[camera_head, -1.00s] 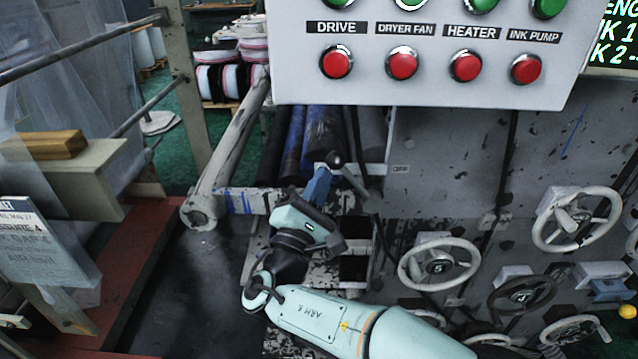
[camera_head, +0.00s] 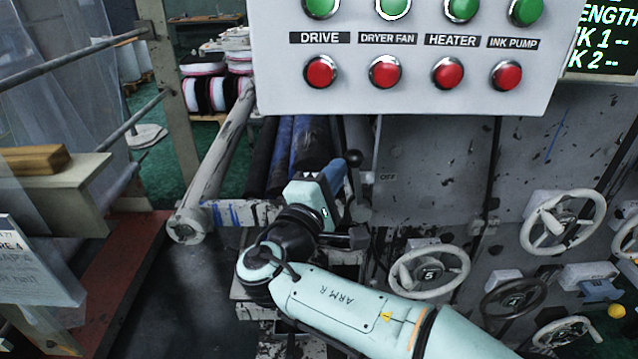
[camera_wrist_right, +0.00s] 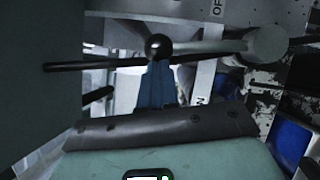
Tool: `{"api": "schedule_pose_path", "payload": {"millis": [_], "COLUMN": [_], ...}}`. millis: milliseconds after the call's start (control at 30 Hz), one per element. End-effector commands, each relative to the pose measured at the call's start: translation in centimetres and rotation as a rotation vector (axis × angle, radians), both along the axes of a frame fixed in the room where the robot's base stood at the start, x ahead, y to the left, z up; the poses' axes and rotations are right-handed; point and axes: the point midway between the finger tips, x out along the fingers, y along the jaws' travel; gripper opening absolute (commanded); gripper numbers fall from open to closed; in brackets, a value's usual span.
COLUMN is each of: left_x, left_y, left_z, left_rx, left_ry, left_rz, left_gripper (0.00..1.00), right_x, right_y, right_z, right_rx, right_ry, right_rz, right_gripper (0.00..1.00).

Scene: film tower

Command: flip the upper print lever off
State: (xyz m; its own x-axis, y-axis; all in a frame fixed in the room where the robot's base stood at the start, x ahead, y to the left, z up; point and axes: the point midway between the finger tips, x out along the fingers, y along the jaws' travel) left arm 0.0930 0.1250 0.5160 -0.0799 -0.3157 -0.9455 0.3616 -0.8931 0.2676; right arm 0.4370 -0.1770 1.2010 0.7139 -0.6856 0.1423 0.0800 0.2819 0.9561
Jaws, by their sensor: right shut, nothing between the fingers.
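In the right wrist view the ball knob (camera_wrist_right: 158,47) is at the end of a grey bar, between the letters OF above and an N below. My right gripper (camera_head: 336,172) is shut and empty, its blue fingers close beside the knob. In the wrist view the blue fingers (camera_wrist_right: 155,85) end right under the knob; whether they touch it I cannot tell. The lever's lower part is partly hidden. My left gripper is out of view.
A button panel (camera_head: 405,105) with red and green buttons hangs just above the gripper. Blue and dark rollers (camera_head: 290,150) lie behind it. Several handwheels, one marked 5 (camera_head: 430,272), stand out at the right. A red beam (camera_head: 120,270) runs at the left.

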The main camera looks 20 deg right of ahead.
Motion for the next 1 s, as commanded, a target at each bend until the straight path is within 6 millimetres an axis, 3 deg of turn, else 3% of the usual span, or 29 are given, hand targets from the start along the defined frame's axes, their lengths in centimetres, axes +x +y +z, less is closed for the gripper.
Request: {"api": "schedule_pose_path", "payload": {"millis": [500,1000], "left_x": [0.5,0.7], "left_y": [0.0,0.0], "left_z": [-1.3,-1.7], "left_rx": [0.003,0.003], "left_ry": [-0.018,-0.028], "left_rz": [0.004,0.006], "left_gripper": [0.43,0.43], "right_x": [-1.4,-1.9], "right_y": [-5.1,-6.8], "right_z": [1.3,1.3], "right_rx": [0.415,0.565], "right_ry": [-0.121,-0.163], "right_rz": [-0.001,0.000], "right_gripper": [0.00,0.00]}}
